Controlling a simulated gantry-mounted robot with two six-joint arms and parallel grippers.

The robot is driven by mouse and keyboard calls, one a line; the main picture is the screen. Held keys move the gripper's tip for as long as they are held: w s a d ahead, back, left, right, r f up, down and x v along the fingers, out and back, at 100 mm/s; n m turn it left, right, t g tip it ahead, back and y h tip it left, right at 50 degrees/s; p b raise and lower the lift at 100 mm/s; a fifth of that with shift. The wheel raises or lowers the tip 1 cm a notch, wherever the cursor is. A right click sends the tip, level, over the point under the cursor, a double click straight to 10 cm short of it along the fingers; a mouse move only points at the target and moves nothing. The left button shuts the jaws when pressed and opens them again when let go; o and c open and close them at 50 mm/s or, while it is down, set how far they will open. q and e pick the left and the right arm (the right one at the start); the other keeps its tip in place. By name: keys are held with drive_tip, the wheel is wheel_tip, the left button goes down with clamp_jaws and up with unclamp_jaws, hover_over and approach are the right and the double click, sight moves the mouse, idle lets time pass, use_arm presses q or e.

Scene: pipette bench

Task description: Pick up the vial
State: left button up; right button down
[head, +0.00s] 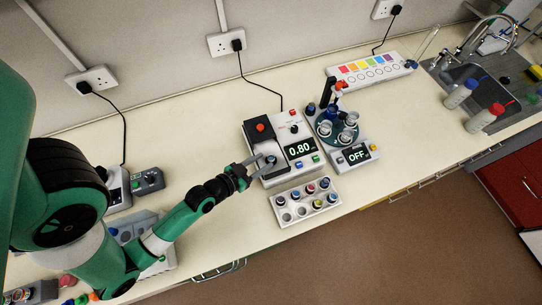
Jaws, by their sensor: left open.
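My left gripper (260,164) is open, at the left side of the white device (300,166) whose display reads 0.80. My right gripper is not in view.
Right of the device stands a round carousel (325,129) with glass vessels, its base display reading OFF. A colour-marked strip (368,72) lies behind. A sink (480,88) and two bottles are at far right. The bench's front edge runs close to the rack.

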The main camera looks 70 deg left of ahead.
sight(273, 155)
use_arm(q)
drive_tip(key=x, duration=0.5)
drive_tip(key=shift+r, duration=0.1)
clamp_jaws()
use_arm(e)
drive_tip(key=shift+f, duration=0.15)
use_arm(q)
drive_tip(key=shift+r, duration=0.1)
